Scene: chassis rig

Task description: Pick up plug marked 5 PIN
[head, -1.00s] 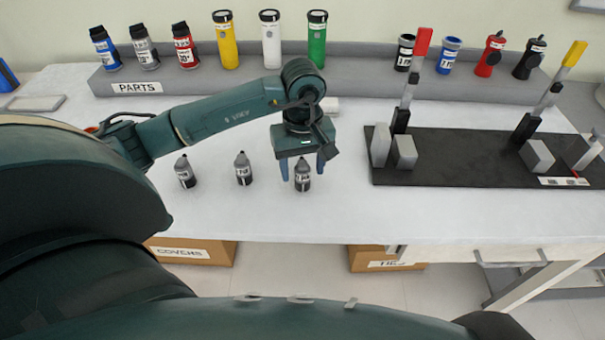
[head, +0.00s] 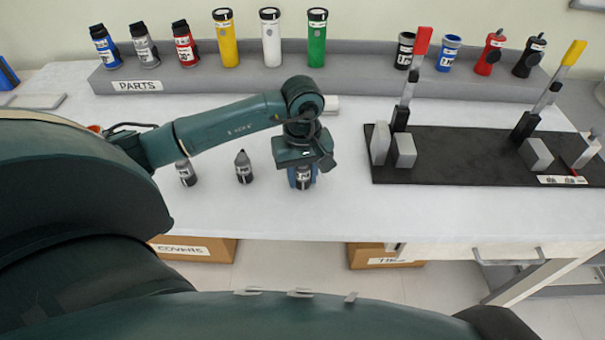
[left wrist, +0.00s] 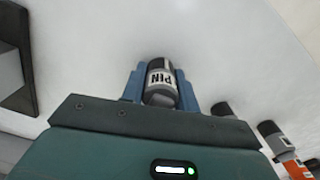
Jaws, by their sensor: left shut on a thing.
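Three dark grey plugs with white labels stand in a row on the white table. My left gripper (head: 302,180) is lowered around the rightmost plug (head: 303,184) and shut on it. In the left wrist view this plug (left wrist: 161,82) sits between the blue fingers (left wrist: 160,88), and its label shows PIN; the digit cannot be read. The plug looks upright and at table height. The middle plug (head: 243,167) and the left plug (head: 186,173) stand apart to the left, the left one partly behind my arm. Their labels are too small to read. My right gripper is not in view.
A grey shelf marked PARTS (head: 215,77) at the back holds several coloured cylinders and connectors. A black board (head: 455,165) with grey blocks and two upright levers lies to the right. The table front between is clear. Cardboard boxes (head: 388,256) stand below.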

